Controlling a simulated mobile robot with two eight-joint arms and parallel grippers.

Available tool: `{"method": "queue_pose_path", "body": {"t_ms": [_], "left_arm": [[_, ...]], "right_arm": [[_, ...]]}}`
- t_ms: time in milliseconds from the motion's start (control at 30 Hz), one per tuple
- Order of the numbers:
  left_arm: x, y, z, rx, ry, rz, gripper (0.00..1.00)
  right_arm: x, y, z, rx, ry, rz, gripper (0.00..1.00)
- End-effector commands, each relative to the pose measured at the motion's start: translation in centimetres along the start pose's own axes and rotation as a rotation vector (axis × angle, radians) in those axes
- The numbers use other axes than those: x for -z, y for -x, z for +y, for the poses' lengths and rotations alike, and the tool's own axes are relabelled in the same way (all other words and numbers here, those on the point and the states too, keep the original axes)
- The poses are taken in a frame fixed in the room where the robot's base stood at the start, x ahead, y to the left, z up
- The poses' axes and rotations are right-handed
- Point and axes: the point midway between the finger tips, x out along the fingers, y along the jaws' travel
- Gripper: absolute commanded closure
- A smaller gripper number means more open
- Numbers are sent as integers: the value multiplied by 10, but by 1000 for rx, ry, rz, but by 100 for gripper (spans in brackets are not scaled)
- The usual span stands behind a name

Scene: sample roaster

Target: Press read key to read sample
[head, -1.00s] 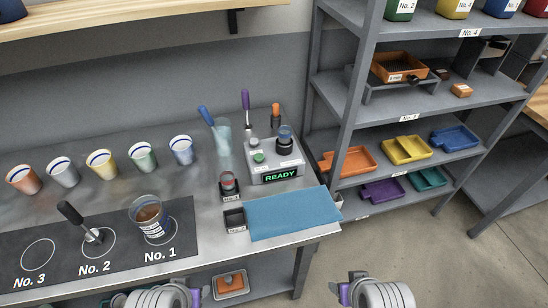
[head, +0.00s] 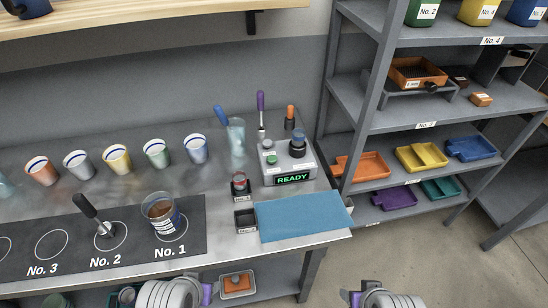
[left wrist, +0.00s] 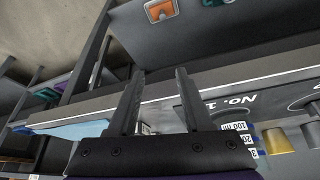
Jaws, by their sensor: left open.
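The reader (head: 287,160) is a grey box near the back right of the steel bench, with a green READY display (head: 293,178) on its front. A green key (head: 272,160) and a grey key (head: 267,144) are on its left side; I cannot read their labels. A dark round sample holder (head: 297,146) sits on its right side. My left gripper (left wrist: 158,95) is open and empty in the left wrist view, near the bench's front edge and well short of the reader. My right gripper (head: 352,298) shows only partly at the bottom of the head view; its fingers are unclear.
A blue cloth (head: 300,215) lies before the reader. A small dark tray (head: 245,221) and a red-topped item (head: 240,186) stand left of it. A cup (head: 162,216) stands on No. 1 of the black mat (head: 190,208). Shelves (head: 398,114) rise at the right.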

Motion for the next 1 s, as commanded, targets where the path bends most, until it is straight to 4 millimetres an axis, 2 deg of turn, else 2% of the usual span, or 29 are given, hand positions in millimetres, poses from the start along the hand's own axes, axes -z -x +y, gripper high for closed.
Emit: {"method": "queue_pose_path", "body": {"t_ms": [433,467,700,733,1000], "left_arm": [[0,0,0,0,0,0,50],[0,0,0,0,0,0,54],[0,0,0,0,0,0,97],[0,0,0,0,0,0,100],[0,0,0,0,0,0,100]], "right_arm": [[0,0,0,0,0,0,39],[0,0,0,0,0,0,39],[0,0,0,0,0,0,39],[0,0,0,0,0,0,39],[0,0,0,0,0,0,39]]}}
